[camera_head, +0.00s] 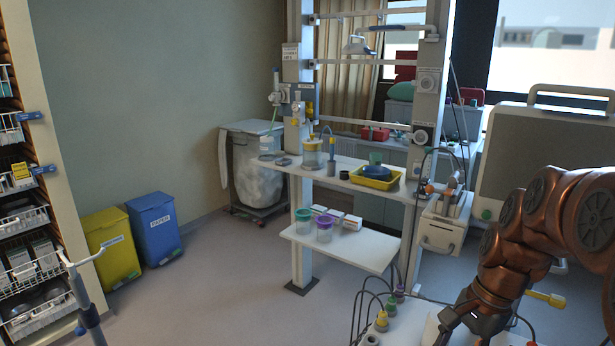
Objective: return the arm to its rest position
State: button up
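My copper-coloured arm comes in from the right edge and bends down toward the bottom of the view. My gripper (458,324) is at its lower end, dark and partly cut off by the bottom edge. It is over or beside a pale surface (405,328) at the bottom. I cannot see both fingertips clearly, so I cannot tell whether it is open or shut, or whether it holds anything.
A rail stand with an upper shelf (325,177) and lower shelf (345,245) stands mid-view. A yellow tray (376,183) is on the upper shelf. Blue (155,228) and yellow bins (110,247) are at left. Capped connectors with cables (382,320) are near my gripper. Left-centre floor is clear.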

jog(key=s+a+f+n, duration=0.1)
jog(key=s+a+n, duration=0.2)
jog(key=s, duration=0.3)
jog(key=s+a+f+n+g+h, duration=0.1)
jog(key=s+a+n, duration=0.2)
jog(key=s+n, duration=0.2)
jog(key=s+a+f+n+h, duration=0.1)
jog(key=s+a+f+n, duration=0.1)
jog(key=s, duration=0.6)
jog(key=shift+s+a+n+g, duration=0.25)
jog(key=shift+a+n+g, duration=0.25)
jog(key=shift+n, duration=0.9)
